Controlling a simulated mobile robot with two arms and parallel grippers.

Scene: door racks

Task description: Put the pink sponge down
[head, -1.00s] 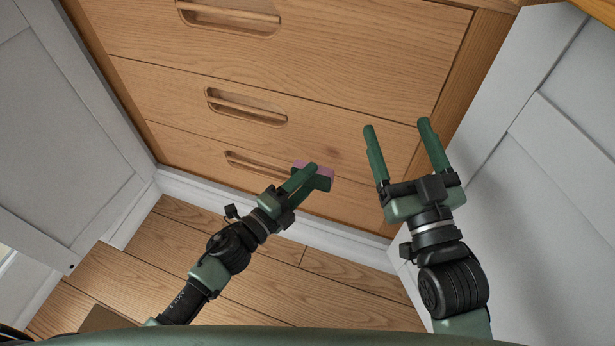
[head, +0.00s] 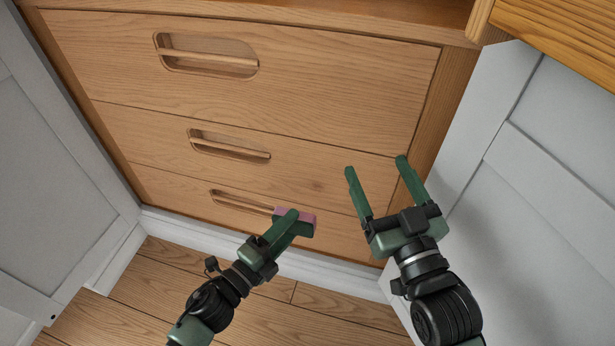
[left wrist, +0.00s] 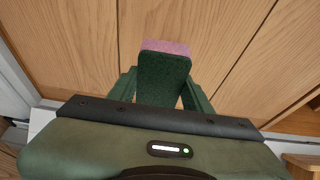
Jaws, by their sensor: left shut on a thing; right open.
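The pink sponge (head: 307,218) is a small block with a pink side and a dark green side. My left gripper (head: 291,226) is shut on it, low in front of the wooden drawers in the head view. In the left wrist view the sponge (left wrist: 165,47) sticks out past the fingers, with its dark green face towards the camera and a pink edge at the far end. My right gripper (head: 377,181) is open and empty, to the right of the sponge, in front of the drawers.
A wooden drawer unit (head: 250,95) with recessed handles stands ahead, its drawers shut. Pale grey panels flank it on the left (head: 60,150) and right (head: 540,190). A wooden top (head: 560,35) shows at the upper right. Below is a plank floor (head: 170,280), bare where visible.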

